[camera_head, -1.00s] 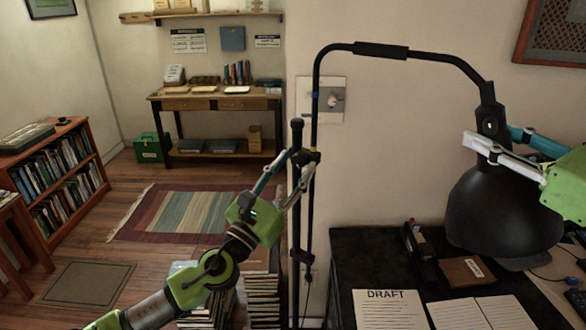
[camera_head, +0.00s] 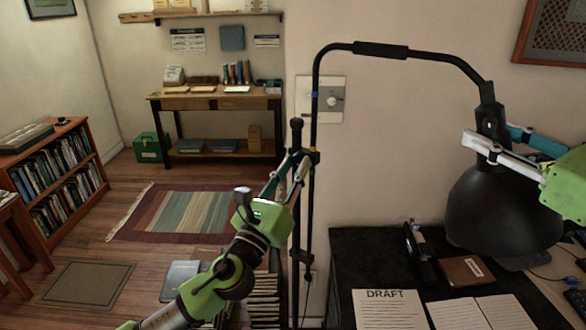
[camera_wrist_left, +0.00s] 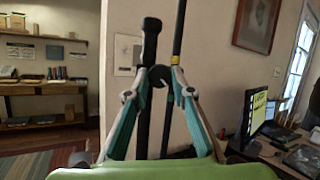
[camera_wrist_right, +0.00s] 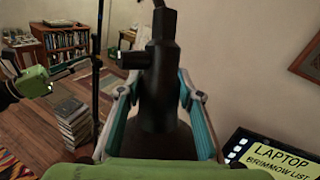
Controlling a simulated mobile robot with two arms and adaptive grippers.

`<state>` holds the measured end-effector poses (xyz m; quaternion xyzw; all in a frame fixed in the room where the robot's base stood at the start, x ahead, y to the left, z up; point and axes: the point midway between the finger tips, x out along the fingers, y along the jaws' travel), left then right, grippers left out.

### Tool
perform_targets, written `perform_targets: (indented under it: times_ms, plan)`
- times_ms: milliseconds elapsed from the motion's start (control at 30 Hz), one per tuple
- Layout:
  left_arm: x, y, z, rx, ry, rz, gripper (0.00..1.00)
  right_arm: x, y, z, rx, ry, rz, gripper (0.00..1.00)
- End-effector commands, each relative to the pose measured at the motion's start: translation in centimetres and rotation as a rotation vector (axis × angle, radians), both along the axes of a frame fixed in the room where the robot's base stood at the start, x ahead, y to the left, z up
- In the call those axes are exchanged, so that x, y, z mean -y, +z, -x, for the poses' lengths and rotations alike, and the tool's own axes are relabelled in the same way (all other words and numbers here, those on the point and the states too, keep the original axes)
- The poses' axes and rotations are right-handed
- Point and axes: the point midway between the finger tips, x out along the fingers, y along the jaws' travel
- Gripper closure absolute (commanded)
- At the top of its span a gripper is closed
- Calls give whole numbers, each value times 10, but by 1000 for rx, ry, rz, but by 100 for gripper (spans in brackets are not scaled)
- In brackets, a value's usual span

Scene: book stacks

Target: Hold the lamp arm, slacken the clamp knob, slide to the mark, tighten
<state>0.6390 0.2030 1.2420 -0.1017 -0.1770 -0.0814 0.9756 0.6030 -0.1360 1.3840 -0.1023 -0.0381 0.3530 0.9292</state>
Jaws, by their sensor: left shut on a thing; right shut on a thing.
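The black lamp arm (camera_head: 383,50) bends over from an upright pole to the dark lamp shade (camera_head: 503,212). A blue mark (camera_head: 315,93) is on the pole, above the clamp (camera_head: 313,158) that joins it to the thicker stand post (camera_head: 296,215). My left gripper (camera_head: 302,157) is shut on the clamp knob (camera_wrist_left: 158,76), with a fingertip on either side of it. A yellow band (camera_wrist_left: 176,71) shows on the pole beside the knob. My right gripper (camera_head: 490,142) is shut on the lamp head's neck (camera_wrist_right: 158,95), just above the shade; the neck hides part of the grip.
Book stacks (camera_head: 265,300) stand on the floor behind my left arm. A wall switch (camera_head: 335,101) is behind the pole.

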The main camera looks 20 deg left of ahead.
Motion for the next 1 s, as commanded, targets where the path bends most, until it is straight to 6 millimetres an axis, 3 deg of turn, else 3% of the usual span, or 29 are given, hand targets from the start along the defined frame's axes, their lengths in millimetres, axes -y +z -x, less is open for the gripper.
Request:
perform_targets:
  times_ms: [1000]
  plan:
    - [3,8,1,-236,3,943,99,2,5,0,12,-5,-5,92]
